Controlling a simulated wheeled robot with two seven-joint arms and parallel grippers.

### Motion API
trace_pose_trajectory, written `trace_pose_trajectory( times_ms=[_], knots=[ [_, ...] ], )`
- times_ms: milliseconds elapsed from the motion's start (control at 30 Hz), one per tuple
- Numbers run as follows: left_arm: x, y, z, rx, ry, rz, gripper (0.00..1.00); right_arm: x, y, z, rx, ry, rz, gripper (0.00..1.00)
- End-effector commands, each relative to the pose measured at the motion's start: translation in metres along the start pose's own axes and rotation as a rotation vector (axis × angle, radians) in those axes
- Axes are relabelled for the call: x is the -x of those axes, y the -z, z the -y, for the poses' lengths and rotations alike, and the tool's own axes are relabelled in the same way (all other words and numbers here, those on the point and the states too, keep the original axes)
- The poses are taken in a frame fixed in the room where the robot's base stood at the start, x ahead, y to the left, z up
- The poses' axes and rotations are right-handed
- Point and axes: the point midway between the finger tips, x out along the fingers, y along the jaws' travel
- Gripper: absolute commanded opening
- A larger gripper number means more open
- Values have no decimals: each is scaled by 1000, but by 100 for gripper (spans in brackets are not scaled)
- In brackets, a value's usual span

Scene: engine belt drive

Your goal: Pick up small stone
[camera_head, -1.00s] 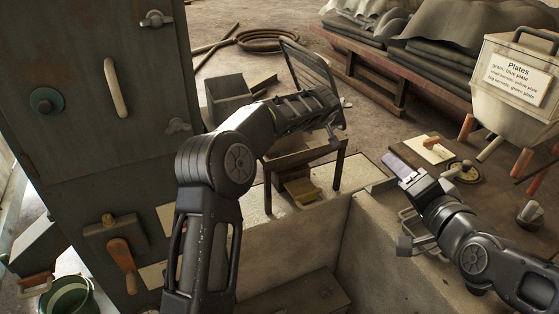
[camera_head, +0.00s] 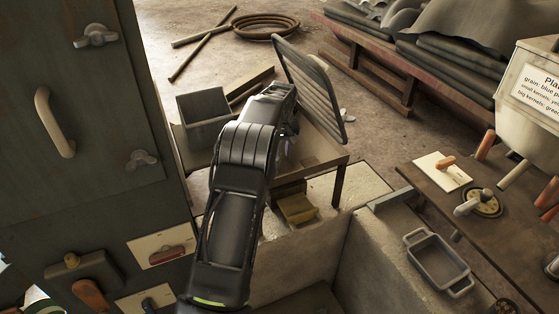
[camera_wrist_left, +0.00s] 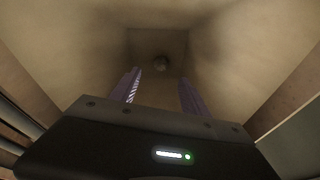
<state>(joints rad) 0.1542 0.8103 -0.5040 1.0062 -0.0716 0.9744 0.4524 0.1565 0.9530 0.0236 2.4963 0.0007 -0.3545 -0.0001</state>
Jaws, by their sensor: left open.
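In the head view my left arm reaches to a wooden table-like stand (camera_head: 318,158) beside a raised slatted lid (camera_head: 315,90). The arm hides the fingers and the stone there. My right gripper is out of view.
A grey open box (camera_head: 204,112) stands left of my left arm, near a dark cabinet (camera_head: 90,110). A metal tray (camera_head: 437,262) and a wooden board with a valve (camera_head: 478,202) are at right. A yellow block (camera_head: 297,207) sits below the stand.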

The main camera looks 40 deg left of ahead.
Motion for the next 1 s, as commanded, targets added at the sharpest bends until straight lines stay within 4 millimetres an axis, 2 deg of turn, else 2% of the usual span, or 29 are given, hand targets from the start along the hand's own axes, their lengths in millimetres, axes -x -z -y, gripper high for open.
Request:
trace_pose_trajectory(
  times_ms=[267,533,867,1000],
  knots=[
    [-2,0,0,0,1,1,54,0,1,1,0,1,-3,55],
    [-25,0,0,0,2,0,54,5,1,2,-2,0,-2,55],
    [-28,0,0,0,1,0,54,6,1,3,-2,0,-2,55],
    [-39,-1,1,0,2,2,54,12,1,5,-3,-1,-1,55]
  ],
)
